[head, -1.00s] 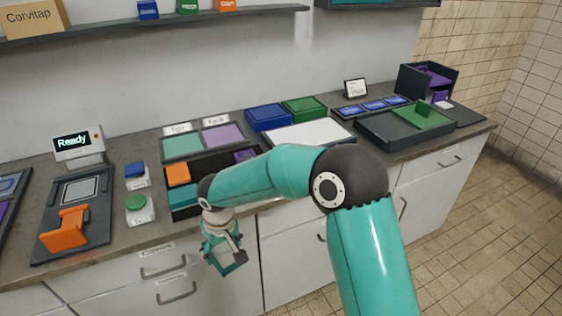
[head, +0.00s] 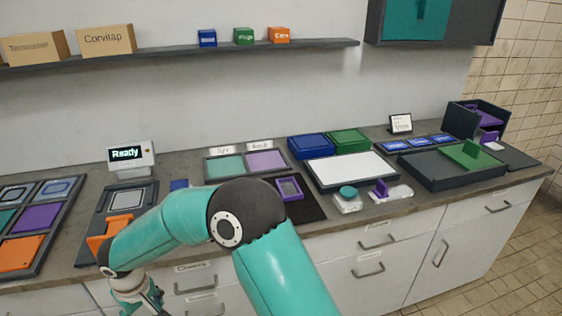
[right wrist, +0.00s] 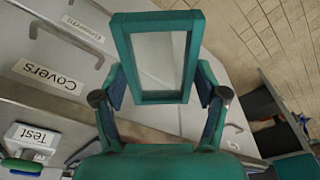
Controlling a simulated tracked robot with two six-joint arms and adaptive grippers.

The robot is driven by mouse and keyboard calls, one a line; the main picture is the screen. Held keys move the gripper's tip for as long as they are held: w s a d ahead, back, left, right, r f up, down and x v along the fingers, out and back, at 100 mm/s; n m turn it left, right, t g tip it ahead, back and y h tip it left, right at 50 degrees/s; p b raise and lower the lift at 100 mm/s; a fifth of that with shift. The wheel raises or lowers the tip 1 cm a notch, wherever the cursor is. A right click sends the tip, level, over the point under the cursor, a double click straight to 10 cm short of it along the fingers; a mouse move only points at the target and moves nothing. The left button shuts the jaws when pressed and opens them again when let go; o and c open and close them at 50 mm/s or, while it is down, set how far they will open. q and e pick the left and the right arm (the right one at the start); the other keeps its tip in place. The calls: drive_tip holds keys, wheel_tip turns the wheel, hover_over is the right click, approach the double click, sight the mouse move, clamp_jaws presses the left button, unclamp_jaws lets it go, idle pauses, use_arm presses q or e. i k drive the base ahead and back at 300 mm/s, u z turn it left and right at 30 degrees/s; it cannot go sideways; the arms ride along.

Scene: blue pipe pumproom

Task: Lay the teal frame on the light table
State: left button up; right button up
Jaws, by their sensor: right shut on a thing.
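The teal frame (right wrist: 157,58) is a rectangular ring around an open middle. In the right wrist view my right gripper (right wrist: 155,92) is shut on it, with a finger on each side. In the head view my right gripper (head: 140,297) is at the bottom left edge, low in front of the drawers, and the frame cannot be made out clearly there. The light table (head: 350,171), a white panel with a dark rim, lies on the counter well to the right of the gripper. Its white top is bare. My left gripper is not in view.
A purple frame (head: 289,187) lies on a dark tray, partly hidden by my arm. A teal-topped button (head: 348,193) and a purple-handled piece (head: 381,189) stand at the light table's front edge. Blue (head: 310,146) and green (head: 348,140) boxes stand behind it.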

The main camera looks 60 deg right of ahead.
sight(335, 170)
drive_tip(key=u, duration=0.05)
drive_tip(key=k, duration=1.6)
drive_tip(key=z, duration=1)
drive_tip(key=i, duration=1)
